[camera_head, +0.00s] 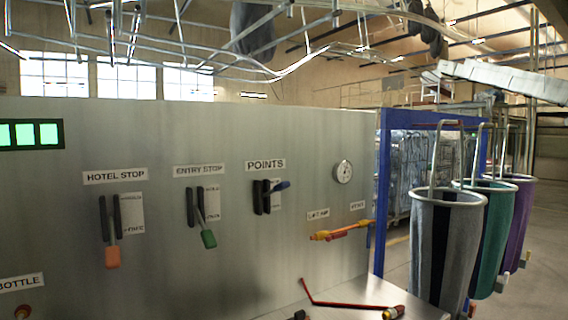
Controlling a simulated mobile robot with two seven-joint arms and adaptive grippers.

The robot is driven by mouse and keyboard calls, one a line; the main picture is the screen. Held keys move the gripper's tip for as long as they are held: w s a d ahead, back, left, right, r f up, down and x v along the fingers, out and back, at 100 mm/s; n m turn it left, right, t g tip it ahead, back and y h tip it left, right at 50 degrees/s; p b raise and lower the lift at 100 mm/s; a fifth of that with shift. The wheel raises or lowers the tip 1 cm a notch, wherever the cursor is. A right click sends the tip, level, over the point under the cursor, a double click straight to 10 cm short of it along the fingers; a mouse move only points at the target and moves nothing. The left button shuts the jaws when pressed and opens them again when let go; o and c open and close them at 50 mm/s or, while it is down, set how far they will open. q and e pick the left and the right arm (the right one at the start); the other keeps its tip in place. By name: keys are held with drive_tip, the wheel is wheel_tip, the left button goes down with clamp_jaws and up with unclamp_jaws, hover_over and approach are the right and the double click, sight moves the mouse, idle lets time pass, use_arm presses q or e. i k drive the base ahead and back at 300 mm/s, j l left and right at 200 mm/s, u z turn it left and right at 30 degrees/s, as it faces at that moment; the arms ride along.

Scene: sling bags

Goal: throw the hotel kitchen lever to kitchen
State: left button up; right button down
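A grey metal panel (270,230) fills the left and middle of the head view. The HOTEL STOP lever has an orange handle (112,257) and hangs down. The ENTRY STOP lever has a green handle (208,239) and hangs down, tilted slightly right. I cannot read "kitchen" on any plate. Neither gripper shows.
A red rod (340,304) lies on a metal ledge (375,293) below the panel. A yellow valve handle (340,232) and a gauge (343,171) are on the panel. Grey (446,245), teal (490,240) and purple (517,220) bags hang at right. Metal rails run overhead.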

sight(283, 186)
drive_tip(key=i+l+u, duration=0.1)
drive_tip(key=i+l, duration=0.15)
drive_tip(key=i+l+u, duration=0.15)
drive_tip(key=l, duration=0.35)
drive_tip(key=i+l+u, duration=0.1)
drive_tip(key=i+l, duration=0.2)
drive_tip(key=l, duration=0.1)
